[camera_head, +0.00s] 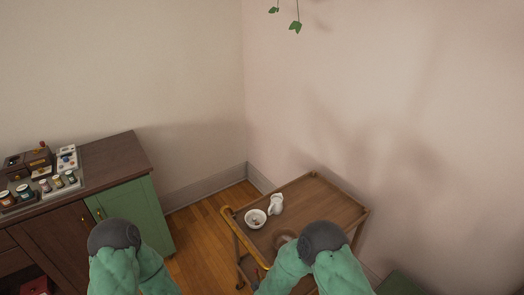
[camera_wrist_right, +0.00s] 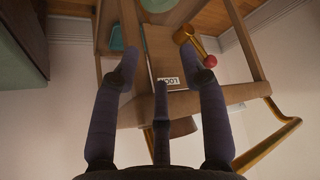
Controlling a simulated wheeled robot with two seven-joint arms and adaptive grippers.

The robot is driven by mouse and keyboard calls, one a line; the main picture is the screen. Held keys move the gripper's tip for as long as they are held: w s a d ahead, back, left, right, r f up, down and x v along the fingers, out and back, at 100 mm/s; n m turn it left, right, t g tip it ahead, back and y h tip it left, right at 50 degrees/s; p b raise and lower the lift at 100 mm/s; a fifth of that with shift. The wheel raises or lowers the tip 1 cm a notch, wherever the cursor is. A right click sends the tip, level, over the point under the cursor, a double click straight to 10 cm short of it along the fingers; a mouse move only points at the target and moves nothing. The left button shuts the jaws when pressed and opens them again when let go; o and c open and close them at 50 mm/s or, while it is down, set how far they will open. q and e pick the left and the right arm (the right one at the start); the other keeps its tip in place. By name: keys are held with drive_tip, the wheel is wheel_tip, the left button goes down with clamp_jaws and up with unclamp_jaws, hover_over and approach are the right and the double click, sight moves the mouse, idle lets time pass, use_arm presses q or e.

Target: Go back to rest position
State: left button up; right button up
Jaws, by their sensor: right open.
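My right gripper (camera_wrist_right: 160,75) shows in the right wrist view with its dark fingers spread apart and nothing between them. It faces the wooden cart (camera_wrist_right: 255,93), close to its frame; whether it touches the cart I cannot tell. In the head view both my green arms with grey joints rise at the bottom edge, but neither gripper shows there. My right arm hides part of the cart (camera_head: 318,190). My left gripper is not in view.
On the cart's top stand a white bowl (camera_head: 255,218) and a white pitcher (camera_head: 276,204). A yellow rail (camera_head: 240,232) runs along its left side. A brown and green cabinet (camera_head: 118,160) with jars (camera_head: 58,181) stands at the left. Wooden floor (camera_head: 203,235) lies between.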

drive_tip(key=s+d+m+g+y, duration=0.1)
drive_tip(key=s+d+g+y, duration=0.1)
drive_tip(key=s, duration=0.8)
drive_tip(key=s+d+f+m+g+y, duration=0.1)
drive_tip(key=s+d+g+y, duration=0.2)
drive_tip(key=s+d, duration=0.3)
drive_tip(key=s+g, duration=0.1)
drive_tip(key=s, duration=0.3)
drive_tip(key=shift+s+d+f+m, duration=0.15)
drive_tip(key=shift+s+d+m, duration=0.05)
drive_tip(key=shift+s+m, duration=0.2)
